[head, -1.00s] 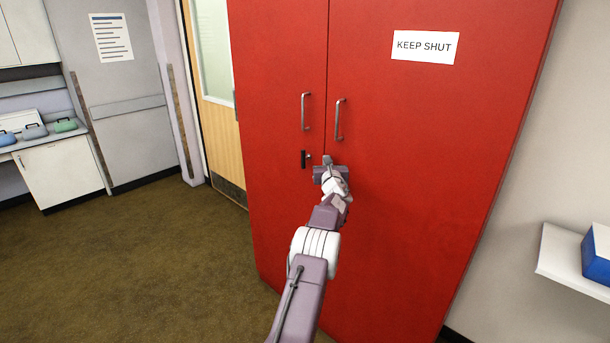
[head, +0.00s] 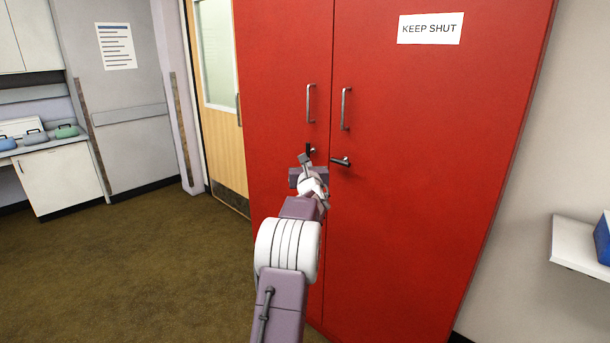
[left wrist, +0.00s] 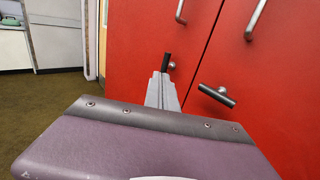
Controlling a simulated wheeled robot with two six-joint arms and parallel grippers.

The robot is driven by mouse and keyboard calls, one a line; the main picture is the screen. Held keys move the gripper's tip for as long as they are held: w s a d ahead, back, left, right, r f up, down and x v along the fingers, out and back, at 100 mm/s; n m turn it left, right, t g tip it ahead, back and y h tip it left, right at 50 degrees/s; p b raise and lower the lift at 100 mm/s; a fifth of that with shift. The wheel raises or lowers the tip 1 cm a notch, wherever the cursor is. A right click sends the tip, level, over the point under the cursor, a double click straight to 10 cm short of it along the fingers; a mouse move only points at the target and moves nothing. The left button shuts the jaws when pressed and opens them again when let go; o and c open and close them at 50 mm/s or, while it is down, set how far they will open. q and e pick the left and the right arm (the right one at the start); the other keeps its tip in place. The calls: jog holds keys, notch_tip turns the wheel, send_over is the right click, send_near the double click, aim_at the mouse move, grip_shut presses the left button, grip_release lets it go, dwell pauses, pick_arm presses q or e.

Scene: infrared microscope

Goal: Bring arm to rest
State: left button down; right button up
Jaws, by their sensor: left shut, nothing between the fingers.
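My left gripper (head: 304,159) is in front of the red cabinet (head: 430,180), by the seam between its two doors. Its fingers are together with nothing between them, and in the left wrist view the closed fingers (left wrist: 163,90) point at the cabinet. A black upright latch handle (left wrist: 168,62) on the left door is just beyond the fingertips. A second latch handle (head: 341,161) on the right door lies roughly level, to the right of the gripper; it also shows in the left wrist view (left wrist: 217,95). Both doors look closed. My right gripper is not in view.
The doors carry upright metal pull handles (head: 345,109) and a KEEP SHUT sign (head: 430,28). A white shelf (head: 577,243) with a blue box is at the right. Open brown floor (head: 120,260) lies to the left, with a counter (head: 60,175) beyond.

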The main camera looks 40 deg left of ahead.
pick_arm(q)
jog(key=shift+s, duration=0.3)
